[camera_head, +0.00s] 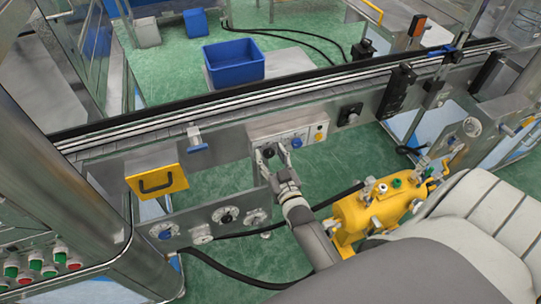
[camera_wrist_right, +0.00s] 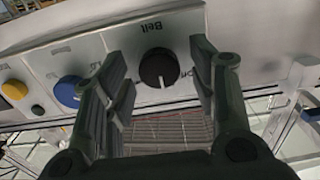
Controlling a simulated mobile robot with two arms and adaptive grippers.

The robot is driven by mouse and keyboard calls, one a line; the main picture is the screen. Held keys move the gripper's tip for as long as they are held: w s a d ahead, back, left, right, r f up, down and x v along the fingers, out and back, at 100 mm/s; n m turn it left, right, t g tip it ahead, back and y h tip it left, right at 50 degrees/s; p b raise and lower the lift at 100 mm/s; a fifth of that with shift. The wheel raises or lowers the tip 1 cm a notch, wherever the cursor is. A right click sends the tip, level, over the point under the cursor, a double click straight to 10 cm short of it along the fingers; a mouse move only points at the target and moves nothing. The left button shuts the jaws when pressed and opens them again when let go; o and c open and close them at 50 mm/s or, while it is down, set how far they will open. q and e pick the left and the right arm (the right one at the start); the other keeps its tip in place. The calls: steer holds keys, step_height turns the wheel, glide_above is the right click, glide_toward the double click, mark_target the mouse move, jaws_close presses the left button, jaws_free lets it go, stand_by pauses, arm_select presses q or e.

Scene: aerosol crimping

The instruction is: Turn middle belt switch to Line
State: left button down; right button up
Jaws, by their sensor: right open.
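The belt switch is a round black knob (camera_wrist_right: 159,68) on a light grey control panel (camera_wrist_right: 60,50). A label that appears to read "Belt" stands above it in the right wrist view. A pale mark shows near the knob's lower edge; other lettering beside it is partly hidden by a finger. In the head view the knob (camera_head: 268,152) is at the panel's left. My right gripper (camera_head: 271,160) is open in front of it. In the wrist view the gripper's fingers (camera_wrist_right: 160,75) stand on either side of the knob, with gaps visible. My left gripper is not in view.
A blue knob (camera_head: 297,143) and a yellow button (camera_head: 319,137) sit right of the belt knob. The conveyor rail (camera_head: 230,100) runs above the panel. A yellow plate with a handle (camera_head: 157,182) is left, and a yellow machine unit (camera_head: 365,213) stands right of my forearm.

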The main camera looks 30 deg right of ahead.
steer(key=v, duration=1.1)
steer(key=shift+s, duration=0.3)
steer(key=shift+f, duration=0.1)
steer(key=s+a+f+n+g+y, duration=0.1)
steer(key=s+a+f+g+y, duration=0.15)
steer(key=f, duration=0.65)
steer(key=s+a+f+n+g+y, duration=0.1)
steer(key=s+a+f+g, duration=0.25)
steer(key=f, duration=0.45)
steer(key=s+a+f+n+g+y, duration=0.1)
steer(key=s+a+f+g, duration=0.15)
steer(key=f, duration=0.65)
steer(key=s+f+g, duration=0.2)
steer(key=s+f, duration=0.2)
steer(key=s, duration=0.3)
steer(key=s+d+f+n+g, duration=0.1)
steer(key=s+f+g, duration=0.2)
steer(key=s+f, duration=0.2)
steer(key=s+f+n+g, duration=0.1)
steer(key=s+f, duration=0.4)
steer(key=s, duration=0.6)
steer(key=shift+d+g, duration=0.4)
steer(key=shift+g, duration=0.25)
